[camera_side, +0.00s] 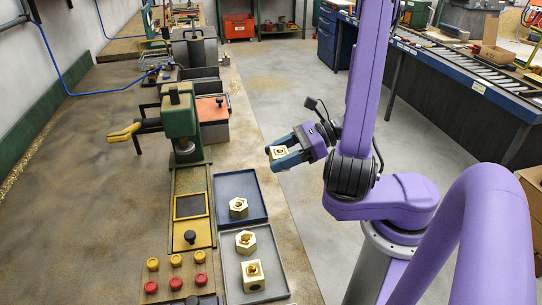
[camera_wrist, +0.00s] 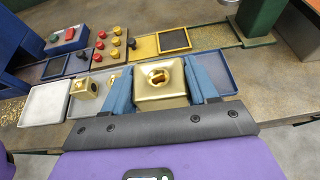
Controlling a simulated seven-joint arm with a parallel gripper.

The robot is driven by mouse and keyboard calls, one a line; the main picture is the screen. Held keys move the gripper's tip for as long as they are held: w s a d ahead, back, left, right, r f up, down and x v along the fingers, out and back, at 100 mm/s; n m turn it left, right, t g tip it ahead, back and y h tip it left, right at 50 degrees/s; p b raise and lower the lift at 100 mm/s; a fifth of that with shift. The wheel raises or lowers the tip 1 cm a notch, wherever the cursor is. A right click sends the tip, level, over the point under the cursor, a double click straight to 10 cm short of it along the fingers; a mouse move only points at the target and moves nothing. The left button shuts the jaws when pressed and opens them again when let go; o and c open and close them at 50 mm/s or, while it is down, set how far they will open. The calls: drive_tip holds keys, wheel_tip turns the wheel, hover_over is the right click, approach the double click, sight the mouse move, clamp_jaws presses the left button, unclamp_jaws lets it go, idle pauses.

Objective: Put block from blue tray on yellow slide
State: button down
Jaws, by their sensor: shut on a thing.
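My gripper (camera_side: 284,156) is shut on a brass block (camera_side: 278,151), raised in the air to the right of the bench. In the wrist view the held block (camera_wrist: 161,85), with a round opening on top, sits between the blue fingers. The blue tray (camera_side: 238,180) lies on the bench to the left of my gripper, with a hexagonal brass block (camera_side: 238,208) in it. The yellow slide (camera_side: 188,180), with a dark framed square, lies left of the tray and is empty; it also shows in the wrist view (camera_wrist: 145,47). The held block hides part of the blue tray (camera_wrist: 228,72) there.
A grey tray (camera_side: 269,247) with two brass blocks stands nearest the camera. A green press (camera_side: 181,115) with yellow handles stands over the slide's far end. Red and yellow buttons (camera_side: 175,270) sit at its near end. An empty pale tray (camera_wrist: 44,104) shows at left.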

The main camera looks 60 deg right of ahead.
drive_tip(key=shift+s+r, duration=0.1)
drive_tip(key=shift+s, duration=0.05)
drive_tip(key=w+a, duration=0.6)
drive_tip(key=a, duration=0.4)
hover_over(191, 206)
wheel_tip(191, 206, down, 9)
drive_tip(key=shift+f, duration=1.6)
drive_tip(key=shift+f, duration=0.1)
drive_tip(key=shift+c, duration=1.6)
unclamp_jaws()
drive_tip(key=shift+f, duration=0.1)
